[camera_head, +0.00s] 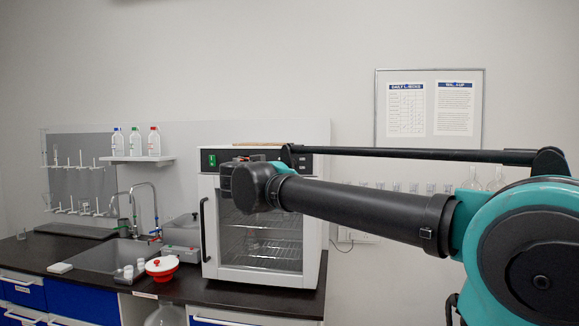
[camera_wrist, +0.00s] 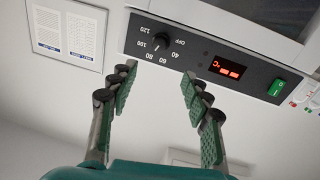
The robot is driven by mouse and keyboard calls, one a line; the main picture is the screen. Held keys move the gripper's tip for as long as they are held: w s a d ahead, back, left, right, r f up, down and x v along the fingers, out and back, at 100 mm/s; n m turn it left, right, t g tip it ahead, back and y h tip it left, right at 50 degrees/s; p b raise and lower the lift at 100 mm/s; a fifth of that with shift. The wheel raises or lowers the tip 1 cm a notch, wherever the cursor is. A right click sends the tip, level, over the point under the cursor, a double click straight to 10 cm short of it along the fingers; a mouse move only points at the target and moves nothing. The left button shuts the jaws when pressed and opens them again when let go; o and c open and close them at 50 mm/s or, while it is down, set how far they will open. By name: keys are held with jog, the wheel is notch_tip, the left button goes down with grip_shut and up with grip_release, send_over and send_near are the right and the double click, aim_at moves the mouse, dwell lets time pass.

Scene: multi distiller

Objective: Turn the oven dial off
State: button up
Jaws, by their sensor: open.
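The oven (camera_head: 262,235) is a white box with a glass door, standing on the dark counter in the head view. In the wrist view, its black control panel (camera_wrist: 215,62) appears upside down. The black dial (camera_wrist: 160,42) sits on this panel inside a ring of numbers and the word OFF. A red lit display (camera_wrist: 229,69) and a green switch (camera_wrist: 277,87) are beside it. My gripper (camera_wrist: 157,78) is open and empty, with its green-padded fingers pointing at the panel. The dial lies beyond the gap between the fingertips, apart from them. In the head view my arm hides the dial and gripper.
Bottles (camera_head: 136,142) stand on a shelf above. The oven door handle (camera_head: 204,230) sticks out at its left. A notice board (camera_head: 429,108) hangs behind my arm.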

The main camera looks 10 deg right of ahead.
jog(key=x, duration=1.4)
jog(key=shift+w+d, duration=0.15)
jog(key=shift+w, duration=0.05)
grip_shut()
